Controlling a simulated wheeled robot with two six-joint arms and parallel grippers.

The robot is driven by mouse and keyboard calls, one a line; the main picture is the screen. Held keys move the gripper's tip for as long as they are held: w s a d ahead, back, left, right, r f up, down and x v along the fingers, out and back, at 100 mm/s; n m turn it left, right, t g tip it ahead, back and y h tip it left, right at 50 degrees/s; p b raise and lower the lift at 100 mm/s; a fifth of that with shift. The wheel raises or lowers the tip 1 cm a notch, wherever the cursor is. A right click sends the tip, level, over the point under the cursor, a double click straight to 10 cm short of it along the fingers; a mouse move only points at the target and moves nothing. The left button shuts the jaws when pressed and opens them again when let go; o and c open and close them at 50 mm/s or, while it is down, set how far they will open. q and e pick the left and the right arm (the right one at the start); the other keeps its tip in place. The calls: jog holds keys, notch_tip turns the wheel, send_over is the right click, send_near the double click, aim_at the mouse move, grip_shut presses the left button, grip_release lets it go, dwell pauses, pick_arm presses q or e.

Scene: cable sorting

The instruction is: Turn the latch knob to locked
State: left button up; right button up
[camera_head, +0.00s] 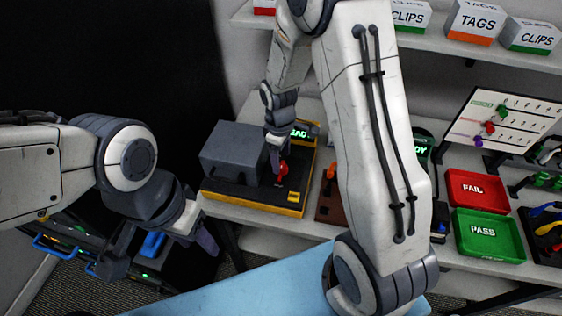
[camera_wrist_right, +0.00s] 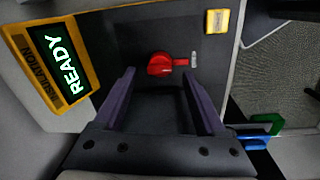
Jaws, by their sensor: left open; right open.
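The red latch knob (camera_head: 283,172) is on the dark top of a yellow-edged tester (camera_head: 252,205). In the right wrist view the knob (camera_wrist_right: 160,65) has its short arm pointing right, toward a small pale mark. My right gripper (camera_head: 277,155) is over the tester. In its wrist view the open purple fingers (camera_wrist_right: 159,74) point at the knob, one to each side and just short of it. I cannot tell whether they touch it. My left gripper (camera_head: 160,250) is open and empty, away at the left, in front of the tester.
The tester carries a grey box (camera_head: 233,150) and a display (camera_wrist_right: 62,64) reading READY. Red FAIL (camera_head: 477,191) and green PASS (camera_head: 490,235) trays stand to the right. A pegged board (camera_head: 505,120) stands behind them. Label boxes line the upper shelf (camera_head: 430,40).

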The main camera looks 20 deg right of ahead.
aim_at(282, 164)
jog(key=shift+f, duration=1.7)
jog(key=shift+w, duration=0.1)
grip_shut()
